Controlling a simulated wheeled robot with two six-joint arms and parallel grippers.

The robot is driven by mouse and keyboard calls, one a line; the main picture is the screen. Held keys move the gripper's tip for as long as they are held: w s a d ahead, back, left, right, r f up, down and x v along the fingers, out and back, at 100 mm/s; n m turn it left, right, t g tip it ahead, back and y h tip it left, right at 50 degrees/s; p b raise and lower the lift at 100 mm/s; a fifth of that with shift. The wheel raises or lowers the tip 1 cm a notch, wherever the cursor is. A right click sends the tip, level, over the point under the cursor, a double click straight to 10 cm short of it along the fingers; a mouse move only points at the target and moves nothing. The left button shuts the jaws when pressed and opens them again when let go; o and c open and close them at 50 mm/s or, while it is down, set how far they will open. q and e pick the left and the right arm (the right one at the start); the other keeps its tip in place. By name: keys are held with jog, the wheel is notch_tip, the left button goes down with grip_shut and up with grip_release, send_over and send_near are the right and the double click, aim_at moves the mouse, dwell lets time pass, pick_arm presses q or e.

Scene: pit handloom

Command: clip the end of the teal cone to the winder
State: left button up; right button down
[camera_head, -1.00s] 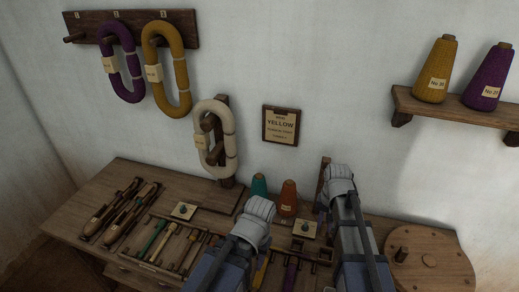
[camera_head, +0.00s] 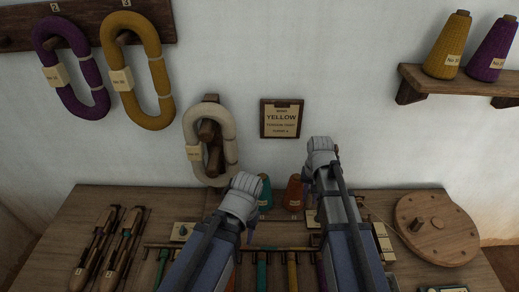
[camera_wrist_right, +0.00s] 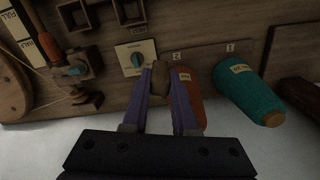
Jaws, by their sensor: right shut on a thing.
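The teal cone (camera_head: 265,192) stands at the back of the table, left of the orange cone (camera_head: 294,192). The teal cone (camera_wrist_right: 250,92) also shows in the right wrist view, right of the orange cone (camera_wrist_right: 190,102). My right gripper (camera_wrist_right: 160,74) is shut on a small brown thing (camera_wrist_right: 160,88), just beside the orange cone; I cannot tell what it is. A wooden frame (camera_wrist_right: 80,68) with an orange spindle, perhaps part of the winder, stands left of it. My left gripper (camera_head: 243,195) is left of the teal cone and partly covers it; its jaws are unclear.
A round wooden disc with a peg (camera_head: 437,228) sits at the table's right. Shuttles (camera_head: 110,242) lie at the left. A cream hank (camera_head: 210,145) hangs behind the left gripper. A YELLOW card (camera_head: 282,118) is on the wall. A shelf (camera_head: 460,80) holds more cones.

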jog(key=w+a+r+n+p, duration=0.1)
jog(key=w+a+r+p, duration=0.3)
jog(key=a, duration=0.4)
jog(key=w+a+r+n+p, duration=0.2)
jog(key=w+a+r+p, duration=0.3)
jog(key=a+r+p, duration=0.1)
jog(key=shift+a+r, duration=0.7)
jog(key=shift+a, duration=0.35)
jog(key=shift+w+f, duration=0.1)
notch_tip(320, 180, down, 5)
jog(key=b, duration=0.4)
jog(key=shift+b, duration=0.4)
notch_tip(320, 180, up, 5)
jog(key=p, duration=0.5)
